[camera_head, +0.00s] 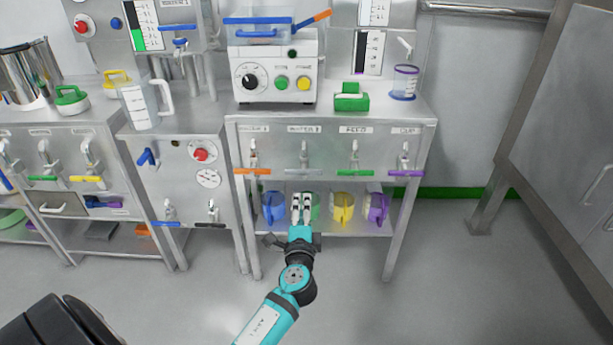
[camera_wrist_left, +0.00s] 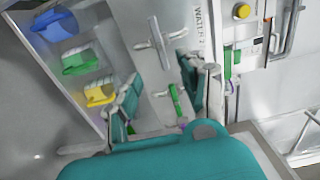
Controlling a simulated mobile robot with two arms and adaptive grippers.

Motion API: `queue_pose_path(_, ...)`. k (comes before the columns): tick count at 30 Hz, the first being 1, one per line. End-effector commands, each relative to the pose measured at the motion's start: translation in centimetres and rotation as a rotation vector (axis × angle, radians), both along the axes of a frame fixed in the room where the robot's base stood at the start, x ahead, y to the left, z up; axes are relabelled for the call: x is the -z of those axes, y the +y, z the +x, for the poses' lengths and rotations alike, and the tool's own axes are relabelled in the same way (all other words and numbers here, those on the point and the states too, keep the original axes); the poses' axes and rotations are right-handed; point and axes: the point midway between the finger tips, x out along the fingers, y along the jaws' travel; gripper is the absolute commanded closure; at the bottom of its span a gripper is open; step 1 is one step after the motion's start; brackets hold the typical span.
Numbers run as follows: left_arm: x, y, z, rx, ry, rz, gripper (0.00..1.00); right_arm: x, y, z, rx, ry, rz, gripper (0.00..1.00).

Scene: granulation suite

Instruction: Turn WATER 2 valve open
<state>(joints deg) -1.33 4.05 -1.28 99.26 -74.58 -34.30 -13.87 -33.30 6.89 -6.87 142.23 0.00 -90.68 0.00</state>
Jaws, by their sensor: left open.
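The WATER 2 valve has a pale grey crossbar handle (camera_head: 303,171) on the front of the steel bench, between the orange and green handles. In the wrist view its grey handle (camera_wrist_left: 157,43) and its label WATER 2 (camera_wrist_left: 201,22) show at the top. My left gripper (camera_head: 301,200) is open and empty, below the WATER 2 handle and in front of the shelf in the head view. In the wrist view its teal fingers (camera_wrist_left: 162,95) frame the green handle (camera_wrist_left: 175,98); I cannot tell the distance, and no contact shows. My right gripper is not in view.
Blue (camera_head: 273,207), yellow (camera_head: 342,207) and purple (camera_head: 377,208) jugs stand on the lower shelf, with a green one partly hidden by my gripper. Orange (camera_head: 253,171) and purple (camera_head: 406,173) handles flank the row. The floor (camera_head: 345,285) in front is clear.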

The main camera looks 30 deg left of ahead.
Motion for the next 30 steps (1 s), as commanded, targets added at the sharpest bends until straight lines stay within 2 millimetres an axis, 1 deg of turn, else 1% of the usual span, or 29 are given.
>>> queue_pose_path(1, -0.2, 0.6, 0.9, -0.001, -0.003, 0.002, 0.58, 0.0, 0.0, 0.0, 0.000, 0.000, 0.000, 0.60)
queue_pose_path(12, 0.1, 4.8, 7.9, 0.000, 0.000, 0.000, 0.58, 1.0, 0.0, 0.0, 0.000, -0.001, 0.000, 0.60)
queue_pose_path(18, 0.1, 6.8, 11.0, 0.000, 0.000, -0.001, 0.58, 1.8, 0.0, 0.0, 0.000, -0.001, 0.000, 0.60)
queue_pose_path(19, 0.1, 7.0, 11.4, 0.000, 0.000, -0.001, 0.58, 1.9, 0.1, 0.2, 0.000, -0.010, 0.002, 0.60)
queue_pose_path(21, 0.1, 7.4, 12.1, 0.001, 0.000, -0.001, 0.58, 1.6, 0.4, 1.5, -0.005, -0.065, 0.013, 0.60)
queue_pose_path(24, 0.1, 7.8, 12.8, 0.001, 0.001, -0.003, 0.58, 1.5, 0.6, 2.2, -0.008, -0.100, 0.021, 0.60)
queue_pose_path(30, 0.1, 8.1, 13.2, 0.001, 0.002, -0.003, 0.58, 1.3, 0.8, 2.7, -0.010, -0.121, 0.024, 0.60)
